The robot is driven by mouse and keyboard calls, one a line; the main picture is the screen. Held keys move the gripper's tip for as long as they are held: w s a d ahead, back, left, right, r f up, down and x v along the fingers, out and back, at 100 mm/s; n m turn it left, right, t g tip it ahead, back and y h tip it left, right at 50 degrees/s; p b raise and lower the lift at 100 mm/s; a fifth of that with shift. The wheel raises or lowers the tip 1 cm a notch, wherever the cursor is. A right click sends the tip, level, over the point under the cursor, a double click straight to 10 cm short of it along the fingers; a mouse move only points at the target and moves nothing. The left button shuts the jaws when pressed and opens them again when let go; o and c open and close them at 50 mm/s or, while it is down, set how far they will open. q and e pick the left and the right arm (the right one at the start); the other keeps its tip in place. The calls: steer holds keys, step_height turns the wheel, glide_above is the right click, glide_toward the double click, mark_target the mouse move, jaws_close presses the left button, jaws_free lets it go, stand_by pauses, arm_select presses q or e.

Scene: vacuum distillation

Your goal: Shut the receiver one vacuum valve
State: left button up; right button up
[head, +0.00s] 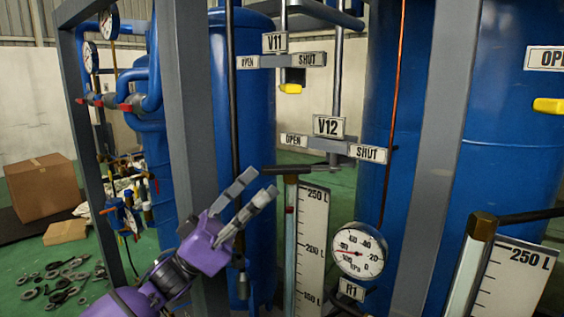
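The valve plate V11 (275,42) is at the upper middle, with an OPEN plate (247,62) on its left and a SHUT plate (312,59) on its right. A yellow handle end (291,88) shows just below the SHUT plate. The V12 plate (328,126) is lower right, with its own OPEN (293,140) and SHUT (367,153) plates. No plate spells out the vacuum valve. My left gripper (259,184), purple with grey fingers, is open and empty, lower left of both valves in the picture. My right gripper is out of view.
A gauge (358,250) marked R1 and a level scale (309,245) stand right of my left gripper. Grey frame posts (452,130) and blue tanks (505,100) crowd the space. Another yellow handle (548,105) is far right. A cardboard box (42,187) sits at left.

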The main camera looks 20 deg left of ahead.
mark_target(282, 173)
arm_select(q)
steer(key=p+x, duration=0.1)
steer(key=x, duration=0.5)
steer(key=shift+d+r+p, duration=0.15)
steer(key=shift+r+p, duration=0.05)
steer(key=shift+p, duration=0.15)
steer(key=shift+w+d+r, duration=0.15)
steer(key=shift+d, duration=0.15)
steer(key=c, duration=0.9)
jaws_close()
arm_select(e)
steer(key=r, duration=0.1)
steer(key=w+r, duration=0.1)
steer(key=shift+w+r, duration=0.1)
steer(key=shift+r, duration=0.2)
